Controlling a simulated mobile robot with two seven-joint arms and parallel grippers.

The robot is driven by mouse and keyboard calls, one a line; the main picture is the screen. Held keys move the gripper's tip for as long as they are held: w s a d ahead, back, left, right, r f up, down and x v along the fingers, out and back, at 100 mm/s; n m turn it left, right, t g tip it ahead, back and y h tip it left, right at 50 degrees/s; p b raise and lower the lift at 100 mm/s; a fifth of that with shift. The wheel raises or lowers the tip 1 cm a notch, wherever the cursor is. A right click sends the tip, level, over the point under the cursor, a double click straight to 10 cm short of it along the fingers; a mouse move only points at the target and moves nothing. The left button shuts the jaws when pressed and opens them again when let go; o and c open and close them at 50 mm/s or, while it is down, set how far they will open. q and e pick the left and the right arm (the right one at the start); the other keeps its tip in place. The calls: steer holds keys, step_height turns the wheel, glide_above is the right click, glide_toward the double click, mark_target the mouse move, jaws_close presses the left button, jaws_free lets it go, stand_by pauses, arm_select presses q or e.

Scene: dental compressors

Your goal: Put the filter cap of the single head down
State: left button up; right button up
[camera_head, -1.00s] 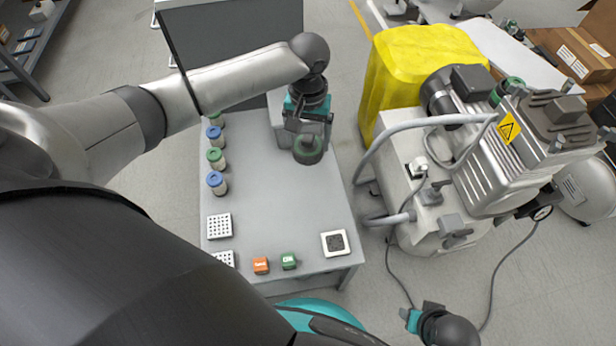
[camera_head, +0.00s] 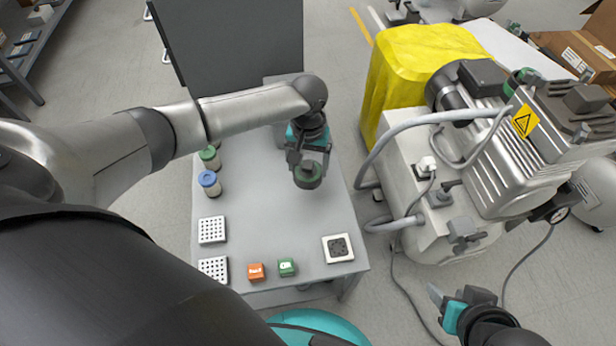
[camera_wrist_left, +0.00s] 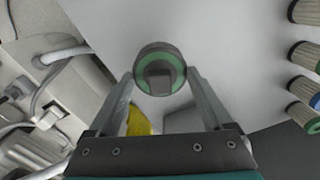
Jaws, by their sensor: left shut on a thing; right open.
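My left gripper (camera_head: 307,166) is shut on the filter cap (camera_head: 308,178), a round dark cap with a green ring. It holds the cap over the grey table (camera_head: 270,215); I cannot tell how high. In the left wrist view the cap (camera_wrist_left: 160,69) sits between the two fingertips, with its dark grip block facing the camera. My right gripper (camera_head: 450,307) is open and empty at the lower right, in front of the compressor (camera_head: 490,130). The compressor is silver and grey, with a yellow warning label.
Filter cartridges with green (camera_head: 208,153) and blue (camera_head: 208,179) tops stand at the table's left edge. The table's middle is clear.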

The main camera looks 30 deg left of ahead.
mark_target(308, 176)
arm_select(q)
steer(key=shift+f, duration=0.35)
steer(key=shift+f+b, duration=0.4)
steer(key=shift+f, duration=0.05)
steer(key=shift+f+b, duration=0.5)
steer(key=shift+f, duration=0.3)
steer(key=shift+f+b, duration=0.3)
steer(key=shift+f, duration=0.2)
arm_select(e)
steer(key=w+a+t+y, duration=0.2)
steer(key=w+a+t, duration=0.2)
steer(key=a, duration=0.1)
steer(key=shift+r, duration=0.2)
arm_select(q)
steer(key=shift+f, duration=0.1)
steer(key=o, duration=1.1)
